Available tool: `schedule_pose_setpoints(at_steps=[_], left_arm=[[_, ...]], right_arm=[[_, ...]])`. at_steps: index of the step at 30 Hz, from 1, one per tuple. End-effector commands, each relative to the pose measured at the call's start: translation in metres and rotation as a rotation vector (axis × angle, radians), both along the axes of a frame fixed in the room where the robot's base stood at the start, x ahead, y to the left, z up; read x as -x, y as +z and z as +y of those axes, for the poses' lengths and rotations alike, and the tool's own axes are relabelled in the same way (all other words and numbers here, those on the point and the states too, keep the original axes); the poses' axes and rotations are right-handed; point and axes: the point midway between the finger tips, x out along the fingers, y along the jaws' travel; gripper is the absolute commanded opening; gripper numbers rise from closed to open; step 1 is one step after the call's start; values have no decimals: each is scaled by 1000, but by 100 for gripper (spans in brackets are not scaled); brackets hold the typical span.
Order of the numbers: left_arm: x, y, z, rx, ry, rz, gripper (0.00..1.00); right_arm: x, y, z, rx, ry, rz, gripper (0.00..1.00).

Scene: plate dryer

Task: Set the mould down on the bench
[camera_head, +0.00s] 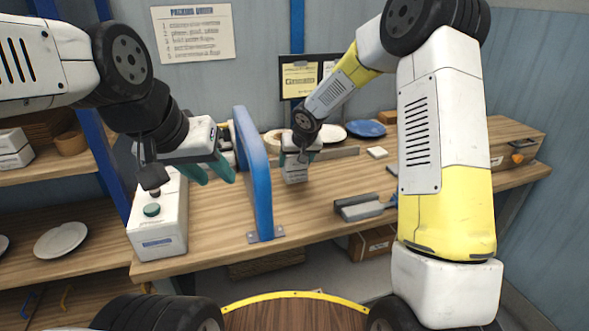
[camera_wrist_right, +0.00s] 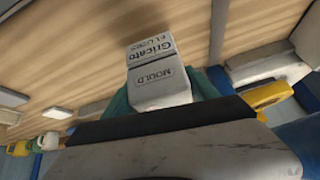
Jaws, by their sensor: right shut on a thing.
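The mould (camera_head: 295,174) is a small pale grey block just right of the blue upright panel, over the middle of the bench (camera_head: 325,205). My right gripper (camera_head: 297,157) is shut on it from above.
The blue panel (camera_head: 252,175) stands upright between my grippers. The white button box (camera_head: 160,217) is at the bench's left end. A grey metal fixture (camera_head: 358,207) lies front right of the mould. Plates, including a blue one (camera_head: 366,128), are behind. Bench in front of the mould is clear.

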Motion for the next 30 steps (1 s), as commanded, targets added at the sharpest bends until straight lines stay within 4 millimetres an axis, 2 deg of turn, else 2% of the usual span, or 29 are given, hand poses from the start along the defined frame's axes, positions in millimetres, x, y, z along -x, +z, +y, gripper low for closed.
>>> schedule_pose_setpoints(at_steps=[5, 12, 24, 25, 28, 30], left_arm=[[0, 0, 0, 0, 0, 0, 36], [0, 0, 0, 0, 0, 0, 36], [0, 0, 0, 0, 0, 0, 36], [0, 0, 0, 0, 0, 0, 36], [0, 0, 0, 0, 0, 0, 36], [0, 0, 0, 0, 0, 0, 36]], right_arm=[[0, -15, 1, 0, 3, -2, 0], [0, -47, 1, 0, 2, -2, 0], [-1, -53, 1, -1, 1, -3, 0], [0, -55, 0, 1, 1, 0, 70], [0, -54, 0, 0, 0, 0, 89], [0, -54, 0, 0, 0, 0, 90]])
